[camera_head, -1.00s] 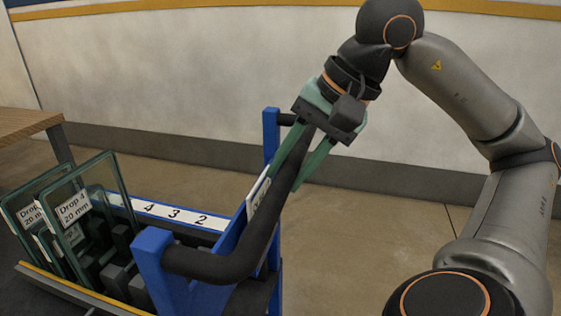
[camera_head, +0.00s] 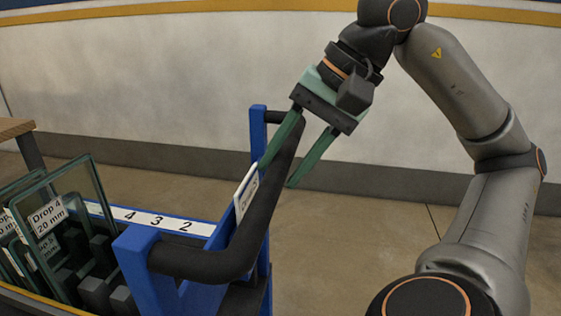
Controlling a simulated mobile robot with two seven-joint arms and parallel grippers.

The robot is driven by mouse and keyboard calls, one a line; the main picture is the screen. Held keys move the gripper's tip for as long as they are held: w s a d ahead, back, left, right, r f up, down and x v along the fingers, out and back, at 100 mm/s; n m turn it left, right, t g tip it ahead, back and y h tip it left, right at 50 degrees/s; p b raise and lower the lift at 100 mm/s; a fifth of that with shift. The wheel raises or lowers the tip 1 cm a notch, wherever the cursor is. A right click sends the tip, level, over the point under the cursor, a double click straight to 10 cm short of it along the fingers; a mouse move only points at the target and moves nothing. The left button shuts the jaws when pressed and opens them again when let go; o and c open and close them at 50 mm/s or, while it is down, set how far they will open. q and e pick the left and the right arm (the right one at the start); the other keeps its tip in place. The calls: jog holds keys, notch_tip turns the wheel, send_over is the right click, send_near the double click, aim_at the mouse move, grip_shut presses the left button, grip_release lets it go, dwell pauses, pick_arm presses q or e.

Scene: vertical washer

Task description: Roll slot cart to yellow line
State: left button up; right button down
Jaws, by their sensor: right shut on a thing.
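The blue slot cart (camera_head: 137,262) stands at the lower left in the head view, cut off by the frame's edges. Its black handle (camera_head: 217,264) bends from the near blue post up to the far post. My right gripper (camera_head: 279,174) is at the upper part of the handle, with its green fingers on either side of the bar, and is shut on it. Glass panes (camera_head: 72,215) stand tilted in the cart, one labelled "Drop 4 20 mm". A white strip (camera_head: 157,218) on the cart shows slot numbers. No yellow line shows on the visible floor. My left gripper is out of view.
A pale wall (camera_head: 150,75) with a yellow stripe (camera_head: 480,16) and a dark baseboard (camera_head: 390,180) runs behind. A wooden table corner (camera_head: 14,128) is at the left edge. Bare floor (camera_head: 350,240) lies right of the cart.

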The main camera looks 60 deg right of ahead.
jog(key=shift+s+d+f+b, duration=0.1)
jog(key=shift+s+d+b, duration=0.15)
jog(key=shift+s+b, duration=0.3)
jog(key=shift+s+d+f+b, duration=0.1)
jog(key=shift+s+d+b, duration=0.1)
jog(key=shift+s+b, duration=0.3)
dwell(2.1)
jog(key=shift+s+d+b, duration=0.25)
jog(key=shift+s+b, duration=0.15)
jog(key=shift+s, duration=0.25)
jog(key=shift+s+d+b, duration=0.2)
jog(key=shift+s+b, duration=0.15)
jog(key=shift+s, duration=0.25)
dwell(2.5)
jog(key=shift+s, duration=0.15)
jog(key=shift+s+d, duration=0.2)
jog(key=shift+d, duration=0.1)
dwell(0.3)
